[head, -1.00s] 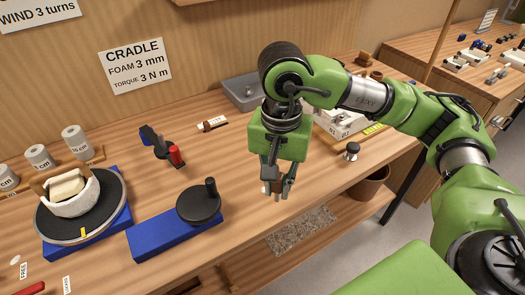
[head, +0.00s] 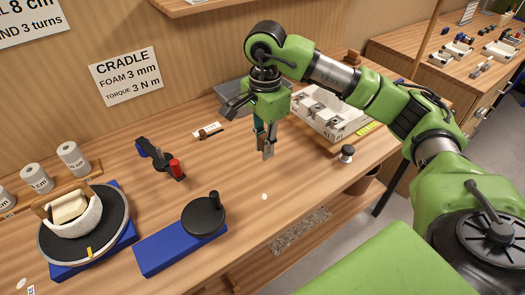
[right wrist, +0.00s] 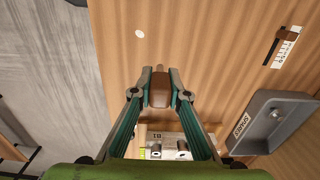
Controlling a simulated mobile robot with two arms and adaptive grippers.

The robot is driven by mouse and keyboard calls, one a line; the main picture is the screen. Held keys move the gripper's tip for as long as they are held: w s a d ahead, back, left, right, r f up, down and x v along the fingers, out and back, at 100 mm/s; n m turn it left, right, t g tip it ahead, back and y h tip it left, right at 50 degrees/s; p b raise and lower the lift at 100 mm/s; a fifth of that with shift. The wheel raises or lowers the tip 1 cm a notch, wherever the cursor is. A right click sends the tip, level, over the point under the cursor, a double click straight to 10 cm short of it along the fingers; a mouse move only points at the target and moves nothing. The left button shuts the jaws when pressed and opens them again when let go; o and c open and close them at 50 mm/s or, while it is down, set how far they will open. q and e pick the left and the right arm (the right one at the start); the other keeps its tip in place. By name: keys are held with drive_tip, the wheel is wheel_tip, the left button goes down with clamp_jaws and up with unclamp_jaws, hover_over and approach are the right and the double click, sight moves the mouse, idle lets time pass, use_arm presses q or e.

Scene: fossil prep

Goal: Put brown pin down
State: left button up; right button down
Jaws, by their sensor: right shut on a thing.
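My right gripper (head: 266,155) is shut on the brown pin (right wrist: 160,90), a rounded block with a narrower tip. In the right wrist view the pin sits between the two fingertips. In the head view the fingers point down over the wooden bench and mostly hide the pin. I cannot tell whether the pin touches the bench top. A small white round mark (head: 264,196) lies on the bench nearer the front edge. My left gripper is out of view.
A white block tray (head: 330,122) stands right of the gripper, with a grey SPARES tray (right wrist: 272,118) behind. A dark brown piece lies by a white label (head: 207,130). A blue base with black knob (head: 180,240) and a turntable (head: 120,222) are left.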

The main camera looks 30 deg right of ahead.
drive_tip(key=p, duration=0.1)
hover_over(262, 170)
wheel_tip(262, 170, down, 5)
drive_tip(key=shift+f, duration=0.1)
wheel_tip(262, 170, down, 2)
drive_tip(key=shift+f+p, duration=0.1)
drive_tip(key=shift+p, duration=0.95)
drive_tip(key=shift+f, duration=0.65)
drive_tip(key=c, duration=2)
unclamp_jaws()
drive_tip(key=shift+o, duration=0.2)
drive_tip(key=shift+r, duration=0.1)
